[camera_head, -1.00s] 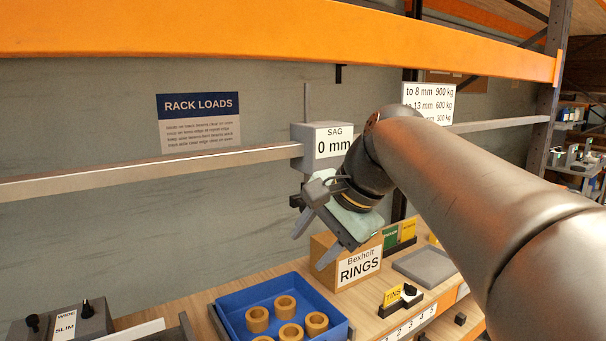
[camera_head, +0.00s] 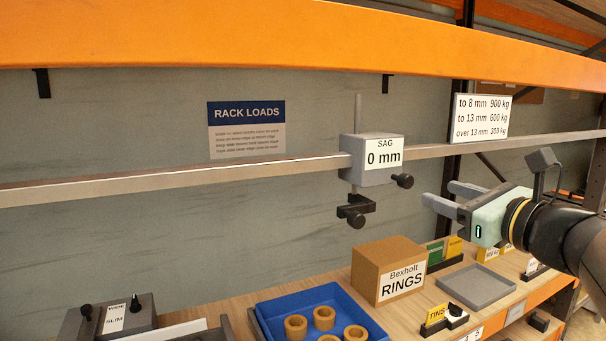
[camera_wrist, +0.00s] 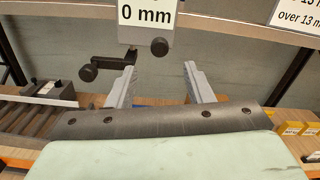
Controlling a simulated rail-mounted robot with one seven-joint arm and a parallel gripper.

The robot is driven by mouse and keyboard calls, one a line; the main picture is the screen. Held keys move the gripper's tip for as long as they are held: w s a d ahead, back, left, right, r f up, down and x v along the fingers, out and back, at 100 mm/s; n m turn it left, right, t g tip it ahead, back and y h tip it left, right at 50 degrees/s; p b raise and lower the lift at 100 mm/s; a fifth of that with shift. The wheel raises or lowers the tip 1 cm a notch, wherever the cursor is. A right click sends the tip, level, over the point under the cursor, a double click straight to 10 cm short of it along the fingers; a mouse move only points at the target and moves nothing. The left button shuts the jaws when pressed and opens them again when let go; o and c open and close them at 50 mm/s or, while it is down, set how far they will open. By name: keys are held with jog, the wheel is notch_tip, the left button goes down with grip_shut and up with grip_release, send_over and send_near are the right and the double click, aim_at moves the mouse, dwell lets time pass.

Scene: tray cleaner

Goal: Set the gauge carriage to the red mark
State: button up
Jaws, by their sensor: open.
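The gauge carriage (camera_head: 355,172) is a grey box on the long metal rail (camera_head: 200,180), with a white label (camera_head: 384,154) reading "SAG 0 mm". A thin rod rises from its top. A black knob (camera_head: 404,181) sticks out at its lower right, and a black bracket with a second knob (camera_head: 355,213) hangs below. My gripper (camera_head: 439,193) is open and empty, to the right of the carriage, its fingers pointing left towards it. In the wrist view the side knob (camera_wrist: 159,46) appears between and beyond the fingertips (camera_wrist: 158,68), apart from them. I see no red mark.
An orange beam (camera_head: 300,40) crosses above. A load sign (camera_head: 482,118) reads 8 mm 900 kg, 13 mm 600 kg, over 13 mm 300 kg. Below stand a rings box (camera_head: 372,262), blue tray (camera_head: 262,312), grey tray (camera_head: 474,290) and switch box (camera_head: 140,318). Space left of the carriage is clear.

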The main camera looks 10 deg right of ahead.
aim_at(410, 183)
jog(key=p+x, duration=0.1)
jog(key=x, duration=0.9)
jog(key=shift+w+f, duration=0.1)
